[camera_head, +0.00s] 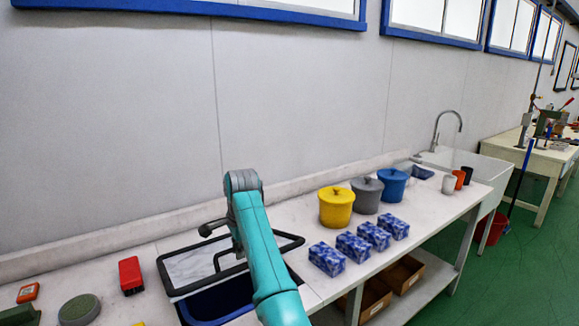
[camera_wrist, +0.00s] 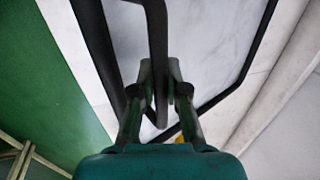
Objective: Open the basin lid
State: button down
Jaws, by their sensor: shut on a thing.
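The basin lid (camera_head: 163,274) is a black-rimmed frame with a pale, marble-like middle, on the bench at the lower centre of the head view. The blue basin (camera_head: 212,302) shows below and in front of it, partly hidden by my arm. In the wrist view the lid's black rim (camera_wrist: 226,92) runs along the right, and its black bar handle (camera_wrist: 158,40) passes between the fingers. My gripper (camera_wrist: 160,78) is shut on this handle. In the head view my arm hides the fingertips. I cannot tell exactly how far the lid is raised.
Yellow (camera_head: 336,207), grey (camera_head: 367,195) and blue (camera_head: 393,186) lidded pots stand right of the basin, behind several blue patterned boxes (camera_head: 352,246). A red box (camera_head: 130,275) and a green round thing (camera_head: 79,310) lie left. A wall rises behind the bench.

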jog(key=shift+w+a+r, duration=0.25)
jog(key=shift+w+r, duration=0.1)
jog(key=shift+r, duration=0.25)
jog(key=shift+w+a+r, duration=0.25)
jog(key=shift+w+r, duration=0.05)
jog(key=shift+r, duration=0.3)
jog(key=shift+w+a+r, duration=0.25)
jog(key=shift+w+r, duration=0.1)
jog(key=shift+r, duration=0.25)
jog(key=shift+c, duration=1.6)
grip_release()
notch_tip(320, 180, up, 9)
jog(key=shift+s, duration=0.1)
